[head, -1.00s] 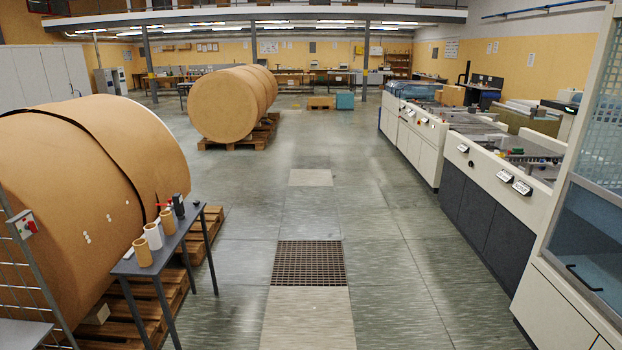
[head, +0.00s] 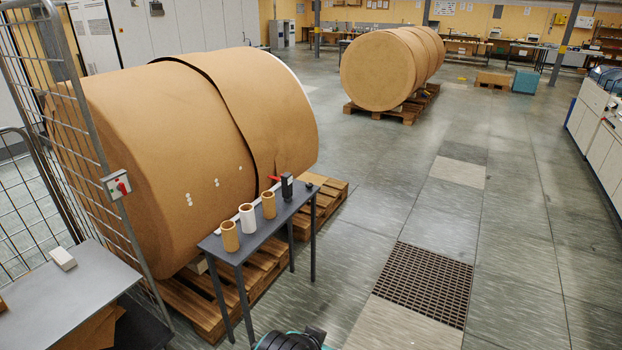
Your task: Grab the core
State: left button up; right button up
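Three small hollow cores stand upright in a row on a narrow dark grey table (head: 257,240). The near one is a brown cardboard core (head: 230,236), the middle one is a white core (head: 247,217), and the far one is a second brown core (head: 268,204). A black handheld tool (head: 287,186) and a red-handled item (head: 275,179) are at the table's far end.
Large brown paper rolls (head: 130,130) lie on a wooden pallet (head: 262,272) behind the table. A wire cage (head: 97,150) and a grey shelf (head: 75,285) are at left. The floor right of the table is open, with a grate (head: 425,283).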

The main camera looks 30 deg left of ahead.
aim_at(267, 197)
jog(key=i+j+u, duration=0.2)
jog(key=i, duration=0.4)
jog(key=i+u, duration=0.25)
jog(key=i, duration=0.35)
jog(key=i+l+u, duration=0.2)
jog(key=i, duration=0.45)
jog(key=i+l+u, duration=0.2)
jog(key=i, duration=0.4)
jog(key=i+u, duration=0.2)
jog(key=u, duration=0.2)
jog(key=i+u, duration=0.2)
jog(key=u, duration=0.2)
jog(key=i+l+u, duration=0.1)
jog(key=u, duration=0.25)
jog(key=i+l+u, duration=0.2)
jog(key=u, duration=0.2)
